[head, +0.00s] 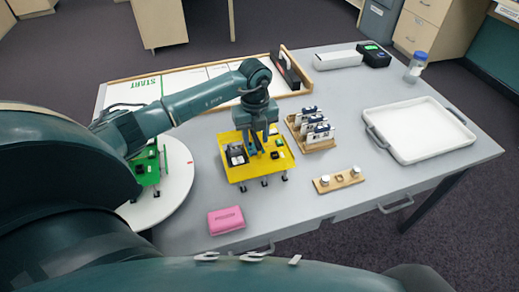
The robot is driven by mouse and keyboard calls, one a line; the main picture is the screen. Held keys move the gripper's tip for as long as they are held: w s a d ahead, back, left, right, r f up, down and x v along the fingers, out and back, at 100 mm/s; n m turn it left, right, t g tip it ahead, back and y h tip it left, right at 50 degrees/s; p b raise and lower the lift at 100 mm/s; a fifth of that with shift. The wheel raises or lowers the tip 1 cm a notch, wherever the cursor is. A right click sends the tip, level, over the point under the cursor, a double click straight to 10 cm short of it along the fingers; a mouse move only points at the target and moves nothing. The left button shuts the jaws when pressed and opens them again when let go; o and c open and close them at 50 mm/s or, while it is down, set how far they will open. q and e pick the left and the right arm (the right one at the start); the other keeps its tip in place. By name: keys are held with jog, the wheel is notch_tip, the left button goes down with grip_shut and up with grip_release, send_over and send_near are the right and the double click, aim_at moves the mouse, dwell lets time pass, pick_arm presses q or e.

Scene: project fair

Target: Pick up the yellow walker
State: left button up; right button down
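The yellow walker (235,170) stands on the grey table, left of the middle. It is a flat yellow plate on short legs with dark feet, with black and green parts on top. My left gripper (257,149) points straight down over the walker, its fingertips at the parts on the plate. It hides some of the walker's top and back edge. I cannot tell whether its fingers touch or hold anything, or how wide they are apart. My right gripper is not in view.
A green walker (148,168) stands on a round white disc (178,185), partly behind my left arm. A pink block (226,220) lies in front. Wooden racks (315,143), a small wooden holder (338,181) and a white tray (455,142) are to the right. A white START board is behind.

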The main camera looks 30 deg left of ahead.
pick_arm(q)
jog(key=shift+f, duration=0.5)
grip_shut()
jog(key=shift+r, duration=0.15)
